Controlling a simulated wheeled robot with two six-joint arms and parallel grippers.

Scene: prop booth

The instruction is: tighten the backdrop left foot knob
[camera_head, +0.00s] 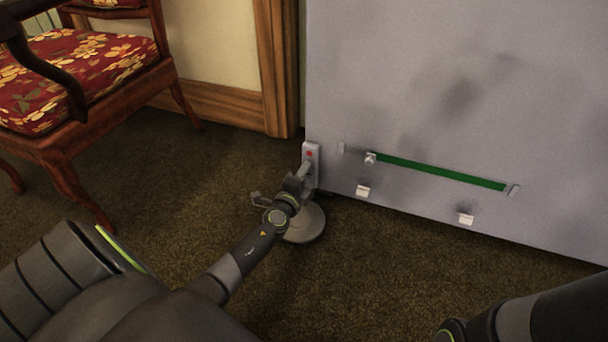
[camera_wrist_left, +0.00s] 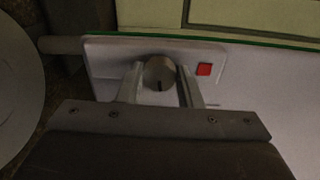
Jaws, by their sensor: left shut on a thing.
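The grey backdrop panel (camera_head: 430,90) stands upright on the carpet. My left gripper (camera_wrist_left: 162,90) is shut on the knob, one finger on each side. In the head view the left gripper (camera_head: 301,178) is at the bracket and hides the knob. My right gripper is out of view.
A green strip (camera_head: 440,172) with a small knob (camera_head: 370,158) at its left end runs along the panel, above two white clips (camera_head: 363,191) (camera_head: 466,219). A wooden chair with a red floral seat (camera_head: 75,75) stands at the left. Carpet (camera_head: 370,270) in front is clear.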

